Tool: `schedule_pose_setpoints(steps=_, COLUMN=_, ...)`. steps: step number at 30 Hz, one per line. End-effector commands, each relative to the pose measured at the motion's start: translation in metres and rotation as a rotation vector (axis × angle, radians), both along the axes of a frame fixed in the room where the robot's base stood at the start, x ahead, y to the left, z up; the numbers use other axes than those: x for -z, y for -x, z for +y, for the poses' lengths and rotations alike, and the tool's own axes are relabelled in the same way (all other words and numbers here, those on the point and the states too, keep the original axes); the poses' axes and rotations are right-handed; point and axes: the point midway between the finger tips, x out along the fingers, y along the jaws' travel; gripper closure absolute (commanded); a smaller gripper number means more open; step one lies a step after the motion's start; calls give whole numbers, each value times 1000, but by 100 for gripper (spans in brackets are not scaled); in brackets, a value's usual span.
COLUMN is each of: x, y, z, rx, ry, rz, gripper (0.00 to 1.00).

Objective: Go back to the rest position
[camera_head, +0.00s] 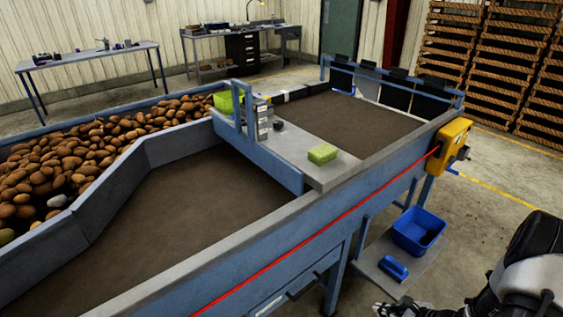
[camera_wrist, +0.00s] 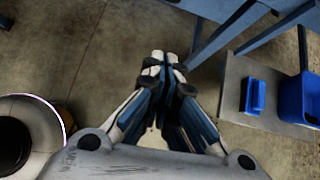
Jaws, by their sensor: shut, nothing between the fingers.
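My gripper (camera_wrist: 163,68) is shut and empty in the wrist view, its fingertips together above the concrete floor. In the head view the gripper (camera_head: 388,309) shows only in part at the bottom edge, low beside the grader, with part of my arm at the lower right. The potato grader (camera_head: 262,258) with its blue frame fills the middle of the head view. Its gripper-side shelf (camera_wrist: 232,95) lies to the right of my fingers in the wrist view, apart from them.
A blue bin (camera_head: 419,230) and a small blue object (camera_head: 393,268) sit on the low shelf. A yellow box (camera_head: 453,139) juts from the grader's corner. Potatoes (camera_head: 60,165) fill the left trough. A green block (camera_head: 322,153) lies on the grey crosspiece. Floor at right is open.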

Motion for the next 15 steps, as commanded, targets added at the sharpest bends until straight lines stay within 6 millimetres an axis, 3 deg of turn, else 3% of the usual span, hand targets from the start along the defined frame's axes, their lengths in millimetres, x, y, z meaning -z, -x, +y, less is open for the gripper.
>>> schedule_pose_setpoints(steps=11, x=-107, y=-19, z=49, rx=-374, ry=154, rz=-144, gripper=100)
schedule_pose_setpoints(steps=15, x=-165, y=-14, z=83, rx=-599, ry=254, rz=-222, gripper=100)
